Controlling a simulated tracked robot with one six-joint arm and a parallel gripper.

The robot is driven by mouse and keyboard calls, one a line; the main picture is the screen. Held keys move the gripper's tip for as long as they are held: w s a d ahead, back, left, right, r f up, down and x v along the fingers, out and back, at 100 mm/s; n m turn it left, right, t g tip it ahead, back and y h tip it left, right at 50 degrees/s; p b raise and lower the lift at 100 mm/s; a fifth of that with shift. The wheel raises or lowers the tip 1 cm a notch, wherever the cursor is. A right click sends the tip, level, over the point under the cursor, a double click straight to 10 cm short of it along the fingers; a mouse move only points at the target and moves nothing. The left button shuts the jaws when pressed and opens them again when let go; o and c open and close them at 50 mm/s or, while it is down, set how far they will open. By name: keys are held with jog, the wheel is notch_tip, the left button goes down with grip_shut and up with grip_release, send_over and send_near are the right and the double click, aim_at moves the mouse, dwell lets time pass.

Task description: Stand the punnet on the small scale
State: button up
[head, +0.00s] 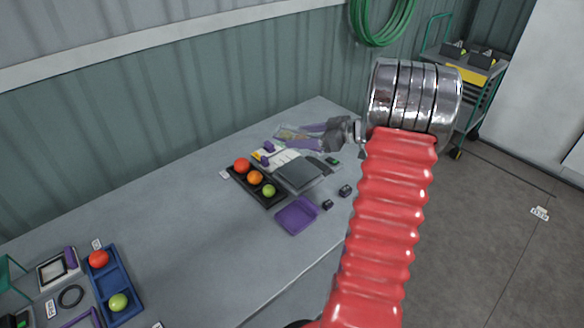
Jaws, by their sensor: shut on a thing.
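My gripper (294,138) reaches in from the right over the far part of the table, its purple fingers pointing left. It is shut on a small, pale, see-through thing with yellowish marks, which looks like the punnet (285,131); the fingers hide part of it. A flat grey plate on a dark body, which looks like the small scale (300,174), lies nearer than the gripper. Nothing stands on the plate. The held punnet appears beyond the scale, apart from it in the picture; its height over the table is hard to tell.
A black tray (272,201) with red, orange and green tomatoes lies left of the scale. A purple tray (297,216) and small dark blocks (345,190) lie in front. A blue tray (124,284) holds two tomatoes at lower left. The table's middle (185,220) is clear.

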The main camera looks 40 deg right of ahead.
jog(key=shift+w+a, duration=0.1)
jog(key=shift+w, duration=0.1)
send_over(299, 172)
jog(key=shift+s+f, duration=0.15)
jog(key=shift+f, duration=2.95)
jog(key=shift+f, duration=1.85)
jog(key=o, duration=1.7)
jog(key=shift+f, duration=0.1)
